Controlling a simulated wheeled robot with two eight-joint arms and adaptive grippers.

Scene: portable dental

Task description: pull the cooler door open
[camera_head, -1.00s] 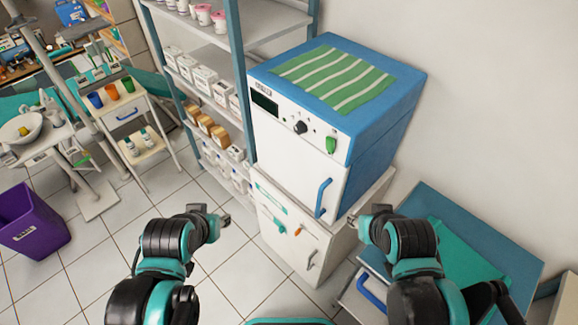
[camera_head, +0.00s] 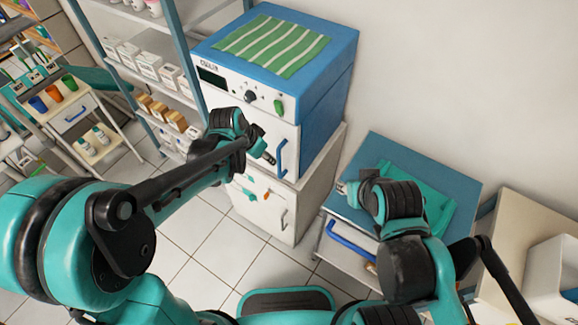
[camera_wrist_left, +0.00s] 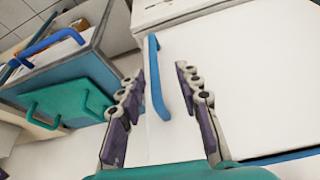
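The cooler (camera_head: 250,123) is a white-fronted box with blue sides, standing on a white cabinet. Its door appears shut, with a vertical blue handle (camera_head: 282,158) at the right edge; the handle also shows in the left wrist view (camera_wrist_left: 157,80). My left gripper (camera_head: 268,157) is in front of the door, just left of the handle. In the left wrist view its fingers (camera_wrist_left: 161,72) are spread, with the handle seen between them, nearer the left finger; contact cannot be told. My left arm hides part of the door. My right gripper (camera_head: 345,188) is above the cart, its fingers unclear.
A striped green cloth (camera_head: 272,45) lies on the cooler. The white cabinet (camera_head: 262,205) below has a grey handle. A shelf rack (camera_head: 190,60) stands close left. A blue-topped cart (camera_head: 375,150) with a blue handle stands right. Tiled floor is clear in front.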

